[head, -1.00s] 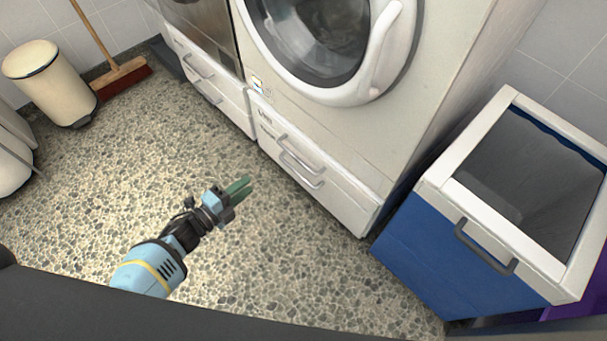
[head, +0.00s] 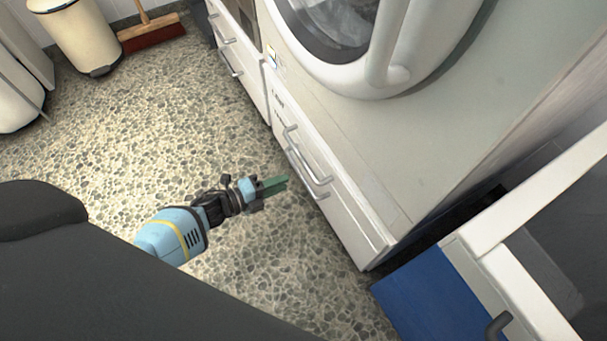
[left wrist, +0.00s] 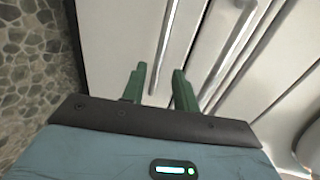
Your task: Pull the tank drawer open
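In the left wrist view the fingers (left wrist: 158,82) are apart with nothing held. One handle bar (left wrist: 166,45) appears between them and a second bar (left wrist: 232,50) lies to the right; contact is not visible. My right gripper is out of view.
Another drawer unit (head: 240,75) adjoins on the left. A cream pedal bin (head: 88,40) and a broom (head: 150,35) are at the back left. The stone-patterned floor (head: 150,130) is clear.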

